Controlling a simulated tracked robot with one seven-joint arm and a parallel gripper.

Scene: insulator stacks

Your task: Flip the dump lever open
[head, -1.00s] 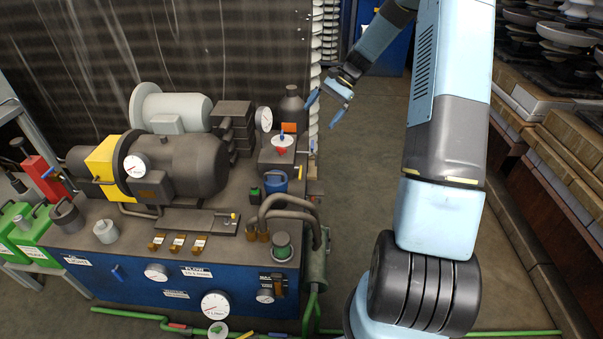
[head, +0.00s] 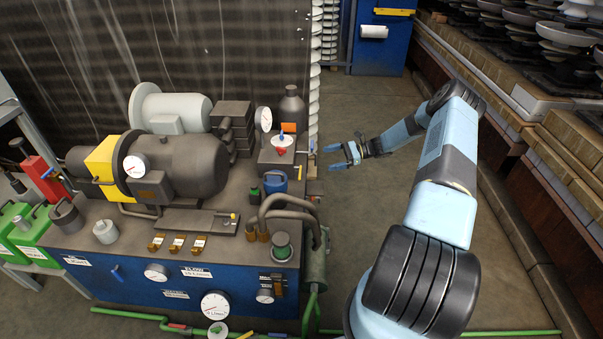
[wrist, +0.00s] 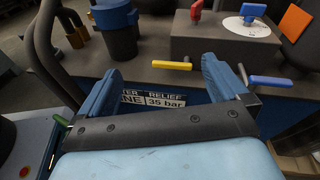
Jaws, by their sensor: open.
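No label naming the dump lever is readable, so I cannot tell which handle it is. In the wrist view a yellow lever (wrist: 172,65) juts from the unit's side, between my fingertips in the picture, beyond them. A blue lever (wrist: 270,81) lies just right of the right finger. My gripper (head: 329,157) is open and empty, to the right of the hydraulic unit (head: 180,305), with its fingers pointing at it. It also shows in the wrist view (wrist: 160,70). No contact with either lever is visible.
A blue canister (head: 275,182) and bent pipes (head: 285,200) stand left of my gripper. A "RELIEF 35 bar" label (wrist: 165,97) is partly hidden.

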